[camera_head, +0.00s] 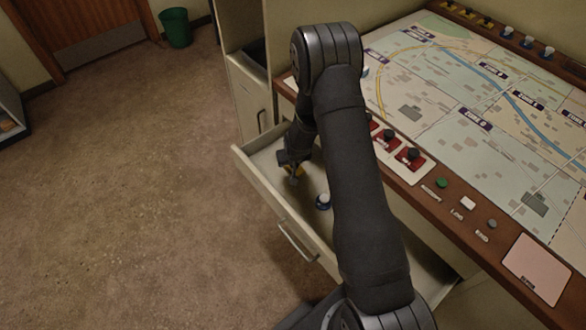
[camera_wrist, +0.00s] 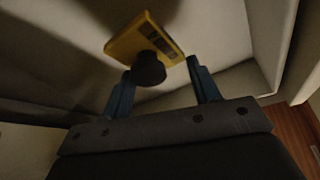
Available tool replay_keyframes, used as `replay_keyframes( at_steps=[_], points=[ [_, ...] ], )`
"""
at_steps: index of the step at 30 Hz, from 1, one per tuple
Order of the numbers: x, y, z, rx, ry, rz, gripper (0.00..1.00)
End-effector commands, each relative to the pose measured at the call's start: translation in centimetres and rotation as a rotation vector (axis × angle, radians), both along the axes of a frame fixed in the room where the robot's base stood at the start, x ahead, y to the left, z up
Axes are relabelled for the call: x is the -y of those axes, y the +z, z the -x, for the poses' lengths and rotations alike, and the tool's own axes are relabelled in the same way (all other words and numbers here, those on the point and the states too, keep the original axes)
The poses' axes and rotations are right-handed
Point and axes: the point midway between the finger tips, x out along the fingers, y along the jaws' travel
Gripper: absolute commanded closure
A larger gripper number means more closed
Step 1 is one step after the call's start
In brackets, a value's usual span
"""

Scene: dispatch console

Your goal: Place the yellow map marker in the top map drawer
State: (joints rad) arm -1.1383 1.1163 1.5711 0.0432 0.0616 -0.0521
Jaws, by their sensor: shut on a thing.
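The yellow map marker (camera_wrist: 128,42) has a flat yellow base and a dark round knob, seen in the wrist view. My gripper (camera_wrist: 160,72) is shut on it, with the knob between the two blue-grey fingers. In the head view my gripper (camera_head: 292,172) is over the inside of the open top map drawer (camera_head: 262,199), towards its far end. A bit of the yellow marker (camera_head: 297,169) shows there beside the fingers. I cannot tell whether the marker touches the drawer floor. My arm hides the middle of the drawer.
The floor at left is clear.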

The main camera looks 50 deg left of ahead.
Motion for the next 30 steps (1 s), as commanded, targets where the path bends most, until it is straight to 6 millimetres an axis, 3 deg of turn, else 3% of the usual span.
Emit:
replay_keyframes(
  at_steps=[10, 21, 22, 25, 30],
  points=[
    [0.1, -3.9, 0.0, -0.001, 0.001, 0.003, 0.67],
    [0.0, -4.4, 0.0, 0.0, 0.001, 0.002, 0.67],
    [0.0, -4.4, 0.0, 0.0, 0.001, 0.002, 0.42],
    [0.0, -4.4, 0.0, 0.001, 0.001, 0.001, 0.23],
    [0.0, -4.4, 0.0, 0.001, 0.001, 0.001, 0.22]
  ],
)
